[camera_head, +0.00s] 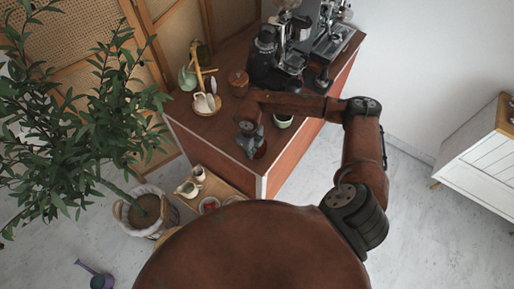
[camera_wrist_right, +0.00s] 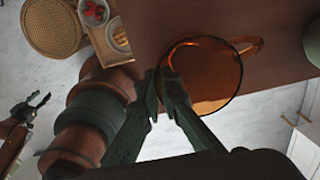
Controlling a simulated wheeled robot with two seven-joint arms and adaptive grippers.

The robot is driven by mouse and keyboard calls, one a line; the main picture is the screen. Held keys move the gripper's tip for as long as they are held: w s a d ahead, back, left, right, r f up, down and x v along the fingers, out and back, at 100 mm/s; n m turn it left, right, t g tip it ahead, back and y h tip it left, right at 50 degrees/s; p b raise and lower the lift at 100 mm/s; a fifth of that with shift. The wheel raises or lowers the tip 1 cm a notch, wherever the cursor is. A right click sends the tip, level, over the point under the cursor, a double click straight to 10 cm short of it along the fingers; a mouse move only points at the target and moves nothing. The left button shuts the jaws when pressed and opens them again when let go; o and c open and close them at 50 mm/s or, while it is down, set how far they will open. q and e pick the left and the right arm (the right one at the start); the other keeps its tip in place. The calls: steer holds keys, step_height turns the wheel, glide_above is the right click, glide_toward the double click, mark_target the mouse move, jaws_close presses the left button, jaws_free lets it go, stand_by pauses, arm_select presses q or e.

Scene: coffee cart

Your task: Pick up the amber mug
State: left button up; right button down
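The amber mug (camera_wrist_right: 207,82) is see-through orange with a handle at its upper right in the right wrist view. It is close to the counter's front edge. My right gripper (camera_wrist_right: 160,80) has its fingertips close together at the mug's left rim, with the wall seeming to pass between them. In the head view the right gripper (camera_head: 251,143) covers most of the mug, and I cannot tell whether the mug rests on the counter. My left gripper (camera_wrist_right: 38,105) shows at the far left of the wrist view, fingers apart and empty.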

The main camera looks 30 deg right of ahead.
steer(key=shift+r, duration=0.1)
stand_by(0.4)
steer(key=shift+r, duration=0.6)
steer(key=s+d+r+b, duration=0.1)
steer(key=s+r+b, duration=0.2)
steer(key=s+r, duration=0.8)
steer(key=s, duration=0.3)
steer(key=shift+d+r, duration=0.25)
steer(key=shift+r, duration=0.1)
steer(key=shift+w, duration=0.1)
